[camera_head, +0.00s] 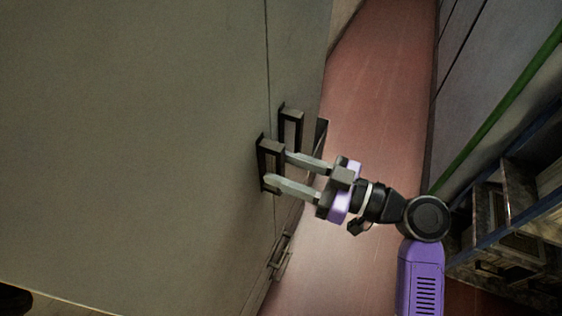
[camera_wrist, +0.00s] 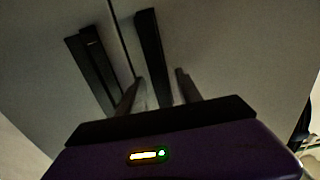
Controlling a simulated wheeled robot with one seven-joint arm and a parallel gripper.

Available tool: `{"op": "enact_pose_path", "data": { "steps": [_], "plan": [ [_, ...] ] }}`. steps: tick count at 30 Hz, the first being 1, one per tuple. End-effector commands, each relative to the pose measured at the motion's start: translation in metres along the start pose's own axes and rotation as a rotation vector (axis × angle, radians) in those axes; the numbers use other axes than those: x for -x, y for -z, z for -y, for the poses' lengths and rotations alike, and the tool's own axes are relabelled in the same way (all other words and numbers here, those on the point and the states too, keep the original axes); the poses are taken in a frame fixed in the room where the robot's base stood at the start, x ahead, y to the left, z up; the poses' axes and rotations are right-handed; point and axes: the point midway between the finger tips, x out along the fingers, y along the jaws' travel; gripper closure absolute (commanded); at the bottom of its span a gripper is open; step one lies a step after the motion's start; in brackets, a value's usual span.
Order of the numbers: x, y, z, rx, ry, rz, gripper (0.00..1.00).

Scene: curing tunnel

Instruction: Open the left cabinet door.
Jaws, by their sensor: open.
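A grey cabinet fills the left of the head view. Its left door (camera_head: 150,130) is shut, with a thin seam between it and the narrow strip of right door (camera_head: 300,60). A dark bar-shaped left door handle (camera_head: 264,153) stands out just left of the seam. My gripper (camera_head: 278,167) is open at this handle, one finger on each side of it. In the wrist view, my gripper (camera_wrist: 158,78) has this handle (camera_wrist: 153,55) between its fingers. I cannot tell whether either finger touches it. The handle's lower part is partly hidden by the fingers.
The right door handle (camera_head: 292,125) is close beside the seam; it also shows in the wrist view (camera_wrist: 88,65). Another handle (camera_head: 281,257) is lower on the cabinet. Reddish floor (camera_head: 375,90) lies clear beside the cabinet. A rack with a green rail (camera_head: 510,98) stands at right.

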Motion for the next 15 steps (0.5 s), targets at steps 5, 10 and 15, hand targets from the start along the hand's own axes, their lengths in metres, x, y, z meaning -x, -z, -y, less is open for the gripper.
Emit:
{"op": "enact_pose_path", "data": {
  "steps": [5, 10, 15],
  "plan": [
    [-0.0104, -0.0003, -0.0002, -0.001, -0.001, 0.001, 0.58],
    [-0.0111, -0.0007, -0.0004, -0.001, -0.002, 0.001, 0.58],
    [-0.011, -0.0005, -0.0003, -0.001, -0.002, 0.001, 0.76]
  ]
}}
